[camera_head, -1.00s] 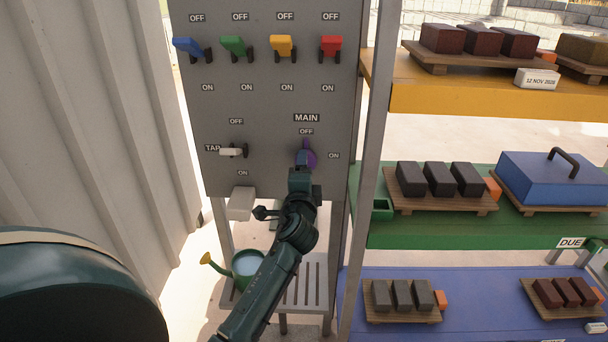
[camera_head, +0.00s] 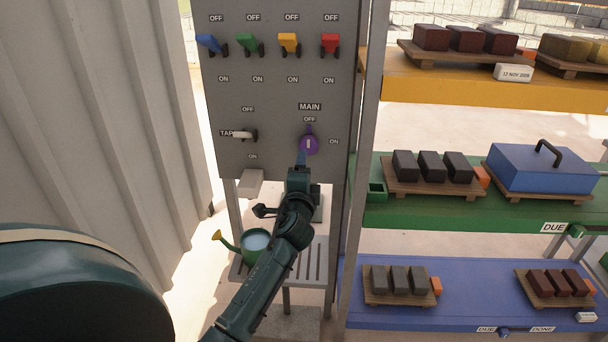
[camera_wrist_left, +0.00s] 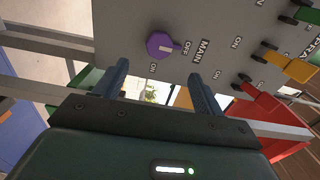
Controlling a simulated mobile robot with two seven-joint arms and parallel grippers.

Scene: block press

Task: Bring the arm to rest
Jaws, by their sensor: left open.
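My left gripper (camera_head: 301,160) is just below and in front of the purple MAIN knob (camera_head: 309,145) on the grey switch panel (camera_head: 285,105). In the left wrist view the gripper (camera_wrist_left: 157,75) has its two fingers apart, with nothing between them. The purple knob (camera_wrist_left: 162,45) stands clear beyond the fingertips there, and its pale mark points to OFF. My right gripper is not in view.
Blue (camera_head: 211,44), green (camera_head: 249,44), yellow (camera_head: 289,42) and red (camera_head: 330,43) levers line the panel's top. A white TAP lever (camera_head: 243,135) sits lower left. A green watering can (camera_head: 252,243) stands on a slatted stand below. Shelves with blocks fill the right.

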